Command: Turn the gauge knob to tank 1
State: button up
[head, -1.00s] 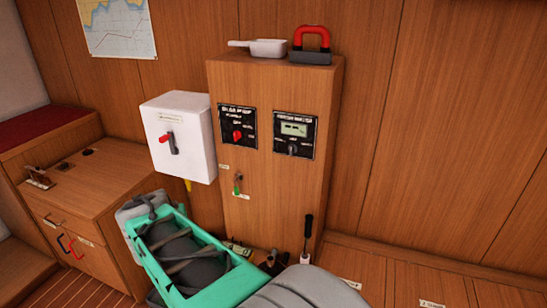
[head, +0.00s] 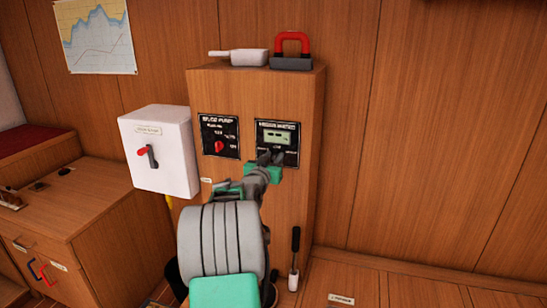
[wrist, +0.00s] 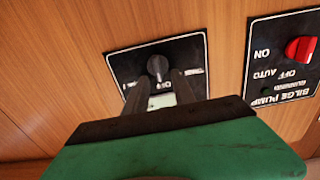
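The gauge panel (head: 277,136) is black with a pale display and sits on the right of the wooden cabinet's front. I cannot tell which mark the knob points to. My gripper (head: 268,157) is in front of the panel's lower part and hides the knob in the head view.
The bilge pump panel (head: 219,136) with a red knob is just left of the gauge panel. A white switch box (head: 158,150) with a red-tipped lever stands further left. A white scoop (head: 239,56) and a red-handled block (head: 291,52) lie on the cabinet.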

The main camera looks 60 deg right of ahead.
jog(key=shift+c, duration=0.5)
grip_shut()
jog(key=shift+r, duration=0.1)
